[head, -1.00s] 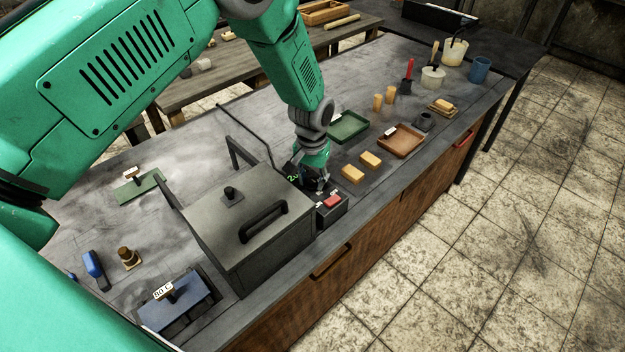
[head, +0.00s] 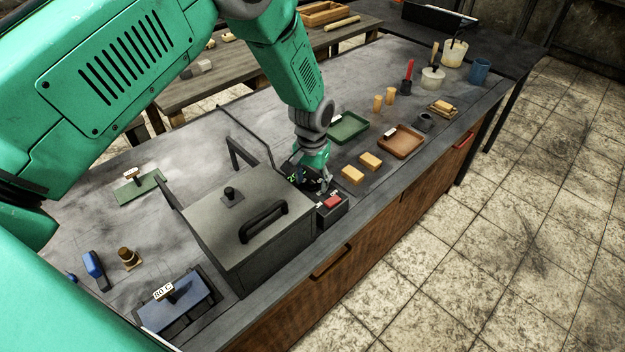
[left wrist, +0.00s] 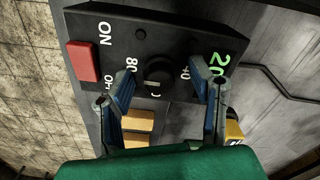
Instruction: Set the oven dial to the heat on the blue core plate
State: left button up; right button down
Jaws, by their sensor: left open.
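The blue core plate (head: 190,312) lies at the front left of the bench in the head view. Its white tag (head: 163,291) reads 80 C. The oven (head: 250,215) is a grey lidded box beside it. The oven's control box (head: 333,210) has a red switch. In the left wrist view the black dial (left wrist: 157,73) sits between the marks 80 and 40, with a green 20 lit nearby. My left gripper (head: 316,184) is over the control box; its open blue fingers (left wrist: 165,83) stand on either side of the dial. Contact cannot be told. My right gripper is not in view.
Two yellow blocks (head: 361,167), a green tray (head: 348,127) and a brown tray (head: 400,141) lie right of the control box. A blue-handled tool (head: 95,268) and a brown plug (head: 127,258) stand left of the oven. Cups and pots are at the far right end.

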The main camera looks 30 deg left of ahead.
aim_at(312, 180)
pick_arm(q)
notch_tip(312, 180, up, 12)
dwell(0.5)
jog(key=shift+f, duration=0.1)
